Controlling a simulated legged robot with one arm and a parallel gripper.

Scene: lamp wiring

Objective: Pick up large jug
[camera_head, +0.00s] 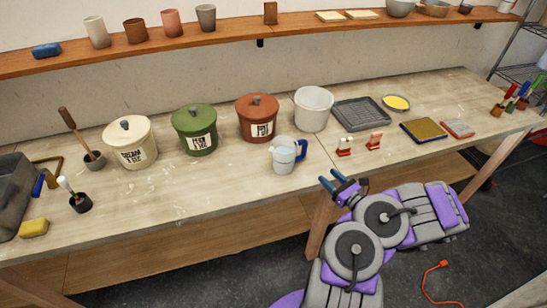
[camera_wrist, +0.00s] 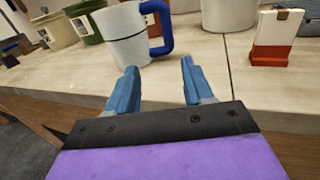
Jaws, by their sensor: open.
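The large jug (camera_head: 283,156) is a pale, whitish jug with a blue handle. It stands upright near the front edge of the workbench in the head view. In the wrist view the jug (camera_wrist: 122,33) is just beyond the fingertips, with its blue handle (camera_wrist: 160,27) on the right side. My gripper (camera_head: 338,180) is at the bench's front edge, to the right of and nearer than the jug. In the wrist view my gripper (camera_wrist: 158,72) has its two blue fingers apart with nothing between them. The fingers are apart from the jug.
Cream (camera_head: 130,146), green (camera_head: 196,132) and red (camera_head: 257,120) lidded pots and a white bucket (camera_head: 313,110) stand behind the jug.

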